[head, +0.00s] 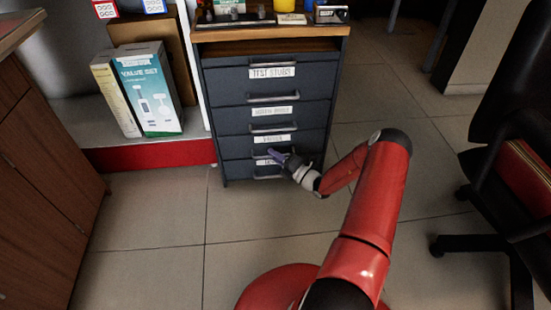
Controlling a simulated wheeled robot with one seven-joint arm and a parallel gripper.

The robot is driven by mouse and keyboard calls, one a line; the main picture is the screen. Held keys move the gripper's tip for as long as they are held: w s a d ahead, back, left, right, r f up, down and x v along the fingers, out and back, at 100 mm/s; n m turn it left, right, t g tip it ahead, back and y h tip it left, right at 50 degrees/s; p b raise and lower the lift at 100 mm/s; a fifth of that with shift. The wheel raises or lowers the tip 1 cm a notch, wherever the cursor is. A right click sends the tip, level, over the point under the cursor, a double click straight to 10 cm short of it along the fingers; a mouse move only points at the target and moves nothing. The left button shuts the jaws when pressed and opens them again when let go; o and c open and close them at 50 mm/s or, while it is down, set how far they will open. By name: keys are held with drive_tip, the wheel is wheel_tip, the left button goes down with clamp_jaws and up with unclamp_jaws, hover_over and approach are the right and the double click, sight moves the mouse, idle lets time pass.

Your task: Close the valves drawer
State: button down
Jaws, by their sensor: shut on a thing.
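The dark grey drawer cabinet (215,120) stands at the centre of the head view, with several labelled drawers and bar handles. The top label reads "TEST STUBS"; the lower labels are blurred. The third drawer's label (273,139) looks like "VALVES", but I cannot read it for certain. My gripper (274,154) is at that drawer's handle (259,154), shut on it, and hides its right part. I cannot clearly tell how far this drawer stands out from the cabinet front.
A wooden top (240,33) with small items covers the cabinet. Boxes (150,90) stand on a low red-edged shelf at left. A wooden counter (40,190) is at far left. A black office chair (510,160) is at right.

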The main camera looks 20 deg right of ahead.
drive_tip(key=c, duration=1.5)
unclamp_jaws()
drive_tip(key=shift+w+d, duration=0.15)
drive_tip(key=shift+w, duration=0.05)
drive_tip(key=shift+s+f, duration=0.1)
drive_tip(key=shift+s, duration=0.05)
drive_tip(key=r+v, duration=0.1)
drive_tip(key=v, duration=0.6)
drive_tip(key=shift+s+d+f+p, duration=0.15)
drive_tip(key=shift+s+f+p, duration=0.15)
drive_tip(key=shift+p, duration=0.1)
